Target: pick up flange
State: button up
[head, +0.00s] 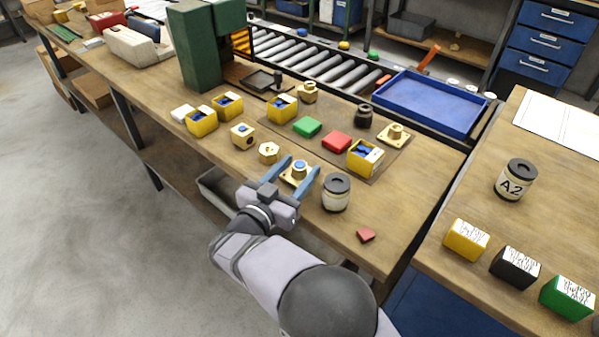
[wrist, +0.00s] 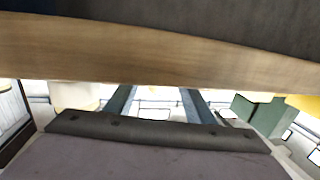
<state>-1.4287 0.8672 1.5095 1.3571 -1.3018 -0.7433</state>
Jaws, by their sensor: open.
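A second brass flange (head: 395,135) with a square base stands farther back on the right of the dark mat.
A cream jar (head: 336,194) with a dark lid stands just right of my gripper. A brass hex piece (head: 268,152) and a brass block (head: 243,135) are close on the left. Yellow boxes (head: 201,122) and a blue tray (head: 430,102) lie farther back. A red piece (head: 366,235) lies at front right.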

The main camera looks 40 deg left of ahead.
aim_at(299, 165)
jog(key=shift+w+a, duration=0.1)
jog(key=shift+w, duration=0.4)
jog(key=c, duration=1.2)
grip_shut()
jog(key=shift+r, duration=0.15)
notch_tip(299, 165, up, 10)
jog(key=shift+f+p, duration=0.1)
jog(key=shift+p, duration=0.4)
